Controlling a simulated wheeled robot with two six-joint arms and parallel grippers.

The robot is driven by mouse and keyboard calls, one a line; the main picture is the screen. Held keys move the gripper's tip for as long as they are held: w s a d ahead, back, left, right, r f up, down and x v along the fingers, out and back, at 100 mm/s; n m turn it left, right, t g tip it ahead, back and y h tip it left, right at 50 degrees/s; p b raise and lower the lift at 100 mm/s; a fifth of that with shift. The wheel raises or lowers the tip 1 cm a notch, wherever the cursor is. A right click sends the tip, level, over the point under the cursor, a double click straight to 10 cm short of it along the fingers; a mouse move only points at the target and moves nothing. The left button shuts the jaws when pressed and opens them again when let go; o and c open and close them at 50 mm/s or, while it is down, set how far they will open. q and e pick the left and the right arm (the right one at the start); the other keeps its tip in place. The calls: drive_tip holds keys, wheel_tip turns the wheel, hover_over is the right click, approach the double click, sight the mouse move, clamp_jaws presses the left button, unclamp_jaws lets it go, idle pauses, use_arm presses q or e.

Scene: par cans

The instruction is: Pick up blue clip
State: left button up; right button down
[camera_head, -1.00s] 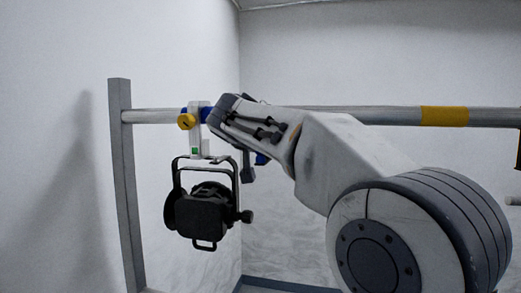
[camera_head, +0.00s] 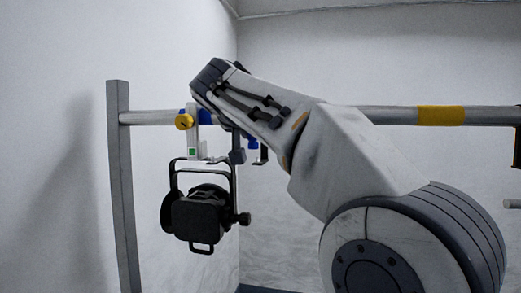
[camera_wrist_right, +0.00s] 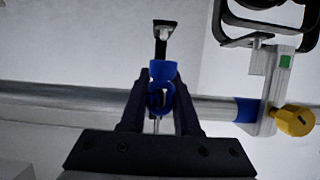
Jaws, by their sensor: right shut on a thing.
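The blue clip (camera_wrist_right: 162,72) sits between the two dark fingers of my right gripper (camera_wrist_right: 160,100) in the wrist view. The fingers are shut on it. A small black hook (camera_wrist_right: 165,28) extends from its far end. The clip overlaps the grey bar (camera_wrist_right: 60,103) in this view; I cannot tell whether it touches the bar. In the head view a bit of the blue clip (camera_head: 253,143) shows just below the bar (camera_head: 300,114), and my right wrist hides most of the gripper. My left gripper is not in view.
A black stage lamp (camera_head: 200,215) hangs from a white clamp with a yellow knob (camera_head: 184,121), close left of my right wrist. A grey upright post (camera_head: 124,190) stands at the bar's left end. A yellow band (camera_head: 441,116) marks the bar further right.

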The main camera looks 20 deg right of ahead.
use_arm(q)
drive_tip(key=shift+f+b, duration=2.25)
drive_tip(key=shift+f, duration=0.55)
use_arm(e)
drive_tip(key=s+a, duration=0.7)
drive_tip(key=s, duration=0.4)
drive_tip(key=shift+s+a, duration=0.3)
drive_tip(key=shift+a, duration=0.1)
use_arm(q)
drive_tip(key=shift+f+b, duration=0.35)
use_arm(e)
drive_tip(key=shift+f, duration=0.4)
drive_tip(key=shift+w, duration=0.15)
drive_tip(key=shift+w+d+f+p, duration=0.15)
drive_tip(key=shift+w+p, duration=2.7)
drive_tip(key=shift+w, duration=2.6)
drive_tip(key=shift+w+d+f+p, duration=0.1)
drive_tip(key=shift+w+p, duration=2.7)
drive_tip(key=shift+w, duration=2.6)
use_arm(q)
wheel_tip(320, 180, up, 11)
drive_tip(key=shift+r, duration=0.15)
